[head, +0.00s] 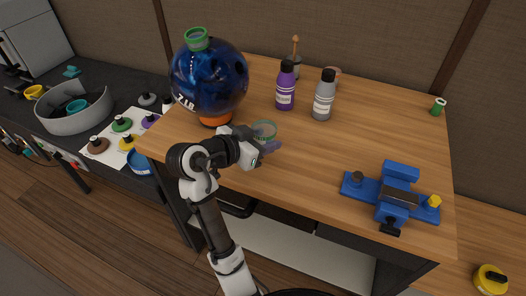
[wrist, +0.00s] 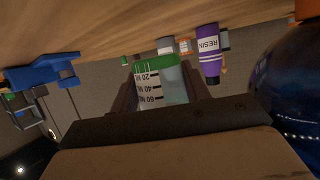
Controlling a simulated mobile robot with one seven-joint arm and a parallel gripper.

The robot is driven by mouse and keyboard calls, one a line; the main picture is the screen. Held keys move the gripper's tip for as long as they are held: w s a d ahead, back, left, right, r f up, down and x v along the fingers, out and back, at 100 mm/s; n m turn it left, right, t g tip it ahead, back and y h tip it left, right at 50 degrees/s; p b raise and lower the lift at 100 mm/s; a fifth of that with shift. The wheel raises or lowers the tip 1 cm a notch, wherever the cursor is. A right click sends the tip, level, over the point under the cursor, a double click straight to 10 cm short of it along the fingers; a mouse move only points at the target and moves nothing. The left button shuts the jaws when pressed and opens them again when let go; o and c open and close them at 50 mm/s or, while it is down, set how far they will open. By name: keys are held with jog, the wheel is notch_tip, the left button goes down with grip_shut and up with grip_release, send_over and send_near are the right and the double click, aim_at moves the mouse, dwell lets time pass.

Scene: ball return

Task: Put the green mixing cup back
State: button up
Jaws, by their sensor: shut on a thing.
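The green mixing cup (head: 264,129) is clear with a green rim and shows at my gripper above the front left part of the wooden table. In the wrist view the cup (wrist: 160,88) sits between the jaws, with a green band and a printed millilitre scale. My gripper (head: 268,146) is shut on the cup. The jaws hide part of its sides. I cannot tell the exact gap between cup and table.
A big blue globe (head: 209,80) with a green ring on top stands left of the cup. A purple bottle (head: 286,86) and a grey bottle (head: 324,96) stand behind. A blue vise (head: 396,193) is at right. The table (head: 390,125) is clear between them.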

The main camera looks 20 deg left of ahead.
jog(key=shift+f, duration=2.35)
jog(key=shift+f, duration=0.2)
jog(key=o, duration=1)
jog(key=shift+r, duration=0.2)
